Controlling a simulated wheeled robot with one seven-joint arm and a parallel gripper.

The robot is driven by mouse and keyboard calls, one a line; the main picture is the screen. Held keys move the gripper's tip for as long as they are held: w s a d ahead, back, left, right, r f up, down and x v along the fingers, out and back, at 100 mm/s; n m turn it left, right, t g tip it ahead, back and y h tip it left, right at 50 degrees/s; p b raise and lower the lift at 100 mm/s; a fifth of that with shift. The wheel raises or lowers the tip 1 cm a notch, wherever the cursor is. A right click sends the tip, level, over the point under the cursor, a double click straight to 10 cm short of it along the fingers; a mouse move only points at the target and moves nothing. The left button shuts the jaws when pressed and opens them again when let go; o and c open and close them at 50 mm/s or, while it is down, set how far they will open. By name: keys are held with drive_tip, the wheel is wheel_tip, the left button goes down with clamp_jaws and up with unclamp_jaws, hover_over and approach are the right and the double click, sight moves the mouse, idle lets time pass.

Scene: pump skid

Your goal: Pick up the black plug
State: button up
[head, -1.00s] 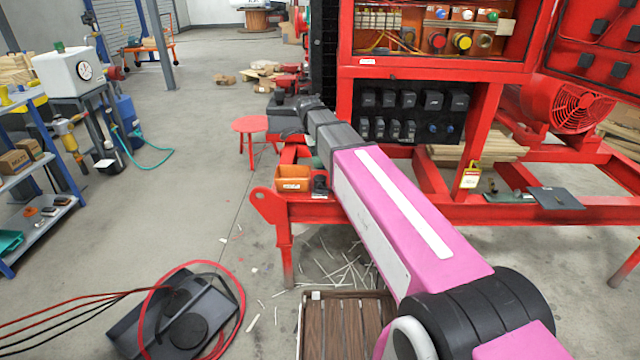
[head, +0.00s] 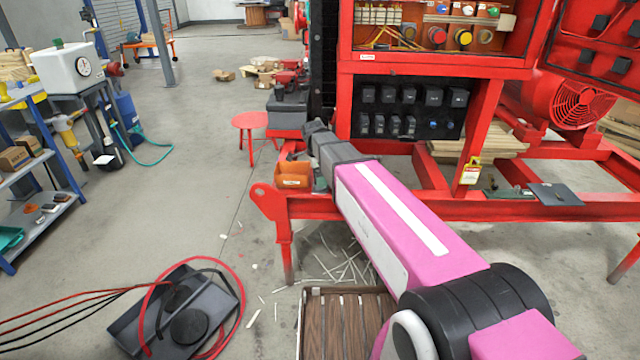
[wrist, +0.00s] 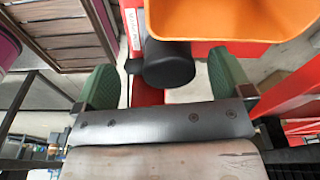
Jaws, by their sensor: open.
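The black plug (wrist: 170,66) is a dark, rounded, cylinder-like piece in the wrist view, beside the orange bin. My gripper (wrist: 166,84) is open, with one green finger on each side of the plug and a visible gap to both. In the head view my arm reaches to the left end of the red skid frame, and its end is beside the orange bin. The plug is hard to make out there, mostly hidden by my arm's end.
The orange bin (head: 293,175) sits on the red frame (head: 390,207) close to my gripper; it also fills the top of the wrist view (wrist: 235,14). A red stool (head: 250,122) stands behind. A wooden slatted crate (head: 345,322) is on the floor below.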

drive_tip(key=shift+f, duration=0.35)
drive_tip(key=c, duration=1)
drive_tip(key=shift+c, duration=0.2)
drive_tip(key=shift+r, duration=0.15)
drive_tip(key=shift+r, duration=1.65)
drive_tip(key=s, duration=1.8)
drive_tip(key=shift+a, duration=0.3)
